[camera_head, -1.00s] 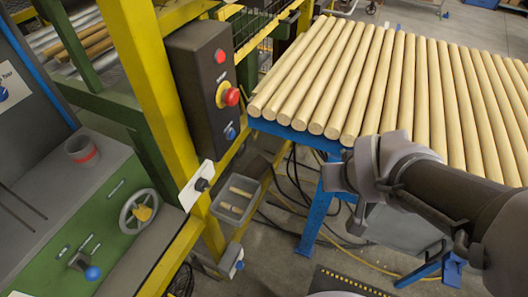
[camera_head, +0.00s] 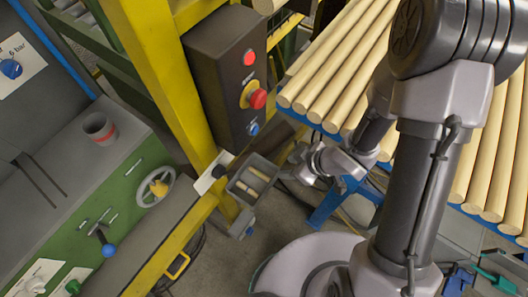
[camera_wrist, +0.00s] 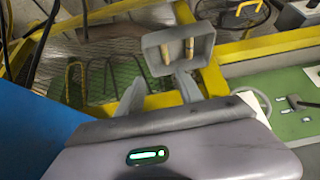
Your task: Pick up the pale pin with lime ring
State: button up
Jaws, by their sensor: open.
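Two short pale pins lie in a small grey bin (camera_head: 233,190) on the yellow frame. One pin (camera_head: 258,174) is nearer the back and the other pin (camera_head: 250,189) nearer the front. In the wrist view the pins lie side by side, a left pin (camera_wrist: 165,53) and a right pin (camera_wrist: 189,48), in the bin (camera_wrist: 205,47). No lime ring can be made out on either. My gripper (camera_wrist: 159,84) is open and empty, its fingers pointing toward the bin and apart from the pins. In the head view my gripper (camera_head: 294,165) is just right of the bin.
A black control box (camera_head: 226,75) with a red stop button hangs on the yellow post (camera_head: 165,80) above the bin. A rack of long pale rods (camera_head: 335,75) stands to the right. A green machine with a handwheel (camera_head: 156,187) is at left.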

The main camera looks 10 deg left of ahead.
jog(key=b, duration=0.5)
send_near(261, 174)
jog(key=x, duration=0.3)
jog(key=shift+w+a+f, duration=0.15)
jog(key=shift+w+f, duration=0.05)
jog(key=shift+w, duration=0.15)
jog(key=b+x, duration=0.2)
jog(key=x, duration=0.1)
jog(key=b+x, duration=0.1)
jog(key=x, duration=0.1)
jog(key=shift+s+f, duration=0.15)
jog(key=shift+s, duration=0.2)
jog(key=shift+w, duration=0.1)
grip_shut()
